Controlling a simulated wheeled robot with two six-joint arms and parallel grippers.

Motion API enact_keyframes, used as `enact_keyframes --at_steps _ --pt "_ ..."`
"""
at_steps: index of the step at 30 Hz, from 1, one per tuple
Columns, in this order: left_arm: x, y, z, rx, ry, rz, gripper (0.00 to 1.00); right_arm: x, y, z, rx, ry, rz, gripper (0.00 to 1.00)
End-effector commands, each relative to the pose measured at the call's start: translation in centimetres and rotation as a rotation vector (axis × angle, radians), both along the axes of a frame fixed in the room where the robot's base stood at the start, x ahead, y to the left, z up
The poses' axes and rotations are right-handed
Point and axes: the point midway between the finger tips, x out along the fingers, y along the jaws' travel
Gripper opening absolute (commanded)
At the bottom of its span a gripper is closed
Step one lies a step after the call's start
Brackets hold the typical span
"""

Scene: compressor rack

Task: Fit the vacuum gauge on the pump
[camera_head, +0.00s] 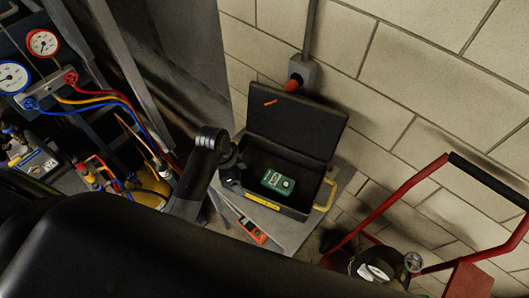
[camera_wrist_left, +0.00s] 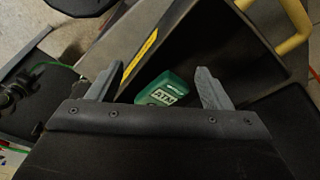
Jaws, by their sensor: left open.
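A green gauge with a pale dial (camera_head: 278,181) lies inside an open black case (camera_head: 318,203). I take it to be the vacuum gauge. In the left wrist view the green gauge (camera_wrist_left: 163,90) shows between and beyond the fingers, with a white label. My left gripper (camera_head: 233,178) is at the left side of the case, its fingers apart and empty. In the left wrist view the open left gripper (camera_wrist_left: 160,80) points toward the gauge. I cannot tell for sure which thing is the pump; a yellow body (camera_head: 152,190) stands among hoses at left. My right gripper is not visible.
The case lid (camera_head: 295,128) stands open against the block wall. Dial gauges (camera_head: 43,43) with coloured hoses hang at upper left. A red hand truck (camera_head: 410,192) stands at right.

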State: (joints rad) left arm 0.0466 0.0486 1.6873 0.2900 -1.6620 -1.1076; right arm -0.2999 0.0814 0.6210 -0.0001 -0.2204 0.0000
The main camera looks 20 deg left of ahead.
Motion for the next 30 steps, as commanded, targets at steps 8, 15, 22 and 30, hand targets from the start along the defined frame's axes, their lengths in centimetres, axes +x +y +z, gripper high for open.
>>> enact_keyframes --at_steps 8,15,22,30 --pt "4.8 -4.1 3.6 -0.09 -0.034 -0.423 0.73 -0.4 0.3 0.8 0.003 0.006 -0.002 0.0" --pt "6.2 -5.8 4.9 -0.133 -0.055 -0.605 0.73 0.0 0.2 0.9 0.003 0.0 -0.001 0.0" --pt "6.0 -6.6 2.9 -0.137 -0.053 -0.608 0.73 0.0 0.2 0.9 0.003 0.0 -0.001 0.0" --pt "5.8 -8.1 -1.6 -0.134 -0.057 -0.608 0.73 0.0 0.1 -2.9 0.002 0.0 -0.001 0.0"
